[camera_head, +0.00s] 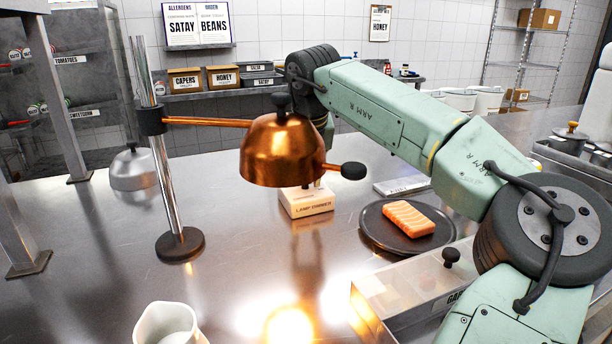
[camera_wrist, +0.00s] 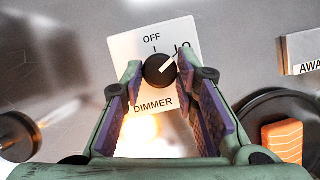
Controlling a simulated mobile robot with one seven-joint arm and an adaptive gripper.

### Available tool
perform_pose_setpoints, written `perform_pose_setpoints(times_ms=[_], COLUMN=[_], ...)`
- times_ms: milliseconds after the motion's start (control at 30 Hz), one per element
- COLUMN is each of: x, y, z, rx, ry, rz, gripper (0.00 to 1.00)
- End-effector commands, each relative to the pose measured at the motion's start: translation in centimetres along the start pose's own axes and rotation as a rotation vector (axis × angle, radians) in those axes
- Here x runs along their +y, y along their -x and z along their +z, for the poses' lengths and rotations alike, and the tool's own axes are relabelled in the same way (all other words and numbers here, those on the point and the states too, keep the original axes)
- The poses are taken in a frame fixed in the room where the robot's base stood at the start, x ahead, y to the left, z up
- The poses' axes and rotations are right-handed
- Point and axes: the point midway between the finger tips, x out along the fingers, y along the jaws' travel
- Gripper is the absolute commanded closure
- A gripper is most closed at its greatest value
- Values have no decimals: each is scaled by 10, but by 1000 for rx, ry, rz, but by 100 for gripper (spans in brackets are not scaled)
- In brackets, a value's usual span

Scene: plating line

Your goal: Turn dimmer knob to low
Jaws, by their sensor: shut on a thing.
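The dimmer box (camera_head: 306,206), labelled LAMP DIMMER, stands on the steel counter behind the copper lamp shade (camera_head: 278,152). In the wrist view its white dimmer plate (camera_wrist: 124,48) shows the words OFF, LO and DIMMER. The black dimmer knob (camera_wrist: 158,72) sits between the fingertips of my gripper (camera_wrist: 159,68), which is shut on it. The knob's white pointer line slants up and right, toward the LO label.
A dark plate (camera_head: 372,236) with a salmon piece (camera_head: 408,218) lies right of the dimmer box. The lamp's chrome post (camera_head: 166,170) stands to the left. A white jug (camera_head: 168,325) is at the front. A silver dome (camera_head: 132,170) sits at the back left. The counter's left middle is clear.

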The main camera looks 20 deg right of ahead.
Motion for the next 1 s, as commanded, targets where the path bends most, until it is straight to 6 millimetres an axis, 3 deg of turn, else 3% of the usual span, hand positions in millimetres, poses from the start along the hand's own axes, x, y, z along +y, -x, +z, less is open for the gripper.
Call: perform_pose_setpoints(times_ms=[467,500,767,1000], x=[0,0,0,0], y=[0,0,0,0], z=[0,0,0,0], rx=[0,0,0,0], ry=[-11,-10,-10,-10], rz=[-4,-4,-4,-4], gripper=[100,70,52,52])
